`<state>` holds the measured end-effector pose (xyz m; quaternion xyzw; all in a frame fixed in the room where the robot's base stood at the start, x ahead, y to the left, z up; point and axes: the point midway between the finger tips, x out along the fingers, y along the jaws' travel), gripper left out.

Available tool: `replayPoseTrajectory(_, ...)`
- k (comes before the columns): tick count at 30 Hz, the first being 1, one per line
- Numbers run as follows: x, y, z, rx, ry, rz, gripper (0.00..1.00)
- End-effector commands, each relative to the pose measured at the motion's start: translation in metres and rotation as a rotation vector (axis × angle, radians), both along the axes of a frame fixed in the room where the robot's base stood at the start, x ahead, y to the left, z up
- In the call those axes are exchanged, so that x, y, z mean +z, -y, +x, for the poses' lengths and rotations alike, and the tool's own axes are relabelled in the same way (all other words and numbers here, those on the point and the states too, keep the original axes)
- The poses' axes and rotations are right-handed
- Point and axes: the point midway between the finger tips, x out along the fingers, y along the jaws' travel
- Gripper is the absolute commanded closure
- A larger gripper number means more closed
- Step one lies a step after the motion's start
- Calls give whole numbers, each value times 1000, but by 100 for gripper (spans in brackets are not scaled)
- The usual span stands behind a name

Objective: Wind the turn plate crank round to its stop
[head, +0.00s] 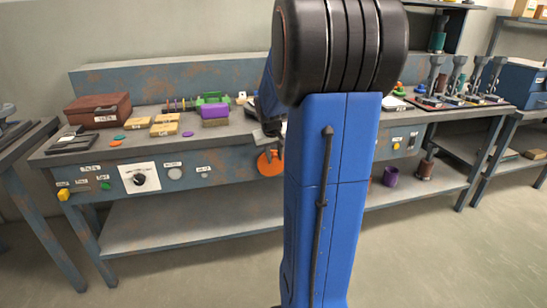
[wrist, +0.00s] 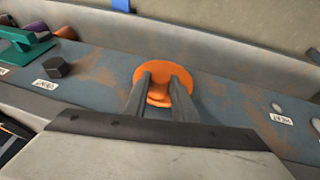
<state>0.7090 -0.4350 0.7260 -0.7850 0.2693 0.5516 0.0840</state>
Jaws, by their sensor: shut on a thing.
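The turn plate crank shows as an orange disc (head: 268,166) on the front panel of the bench, partly covered by my arm in the head view. In the wrist view the orange disc (wrist: 163,68) lies straight ahead of my gripper (wrist: 164,82). Its two grey fingers are closed on an orange grip in front of the disc. The fingers hide part of the crank, and its stop cannot be made out. In the head view my gripper (head: 275,151) reaches the disc from above.
The bench (head: 225,137) carries a brown box (head: 97,110), yellow blocks (head: 166,124) and a purple block (head: 215,122). A dial on a white plate (head: 140,178) and a yellow button (head: 64,194) sit on its front. The floor before the bench is clear.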

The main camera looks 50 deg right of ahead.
Motion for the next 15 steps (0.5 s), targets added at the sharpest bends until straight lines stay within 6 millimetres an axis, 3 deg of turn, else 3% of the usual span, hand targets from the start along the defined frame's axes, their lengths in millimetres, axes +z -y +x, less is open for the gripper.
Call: replayPoseTrajectory(15, -3, 19, -11, -6, 161, 261, 98)
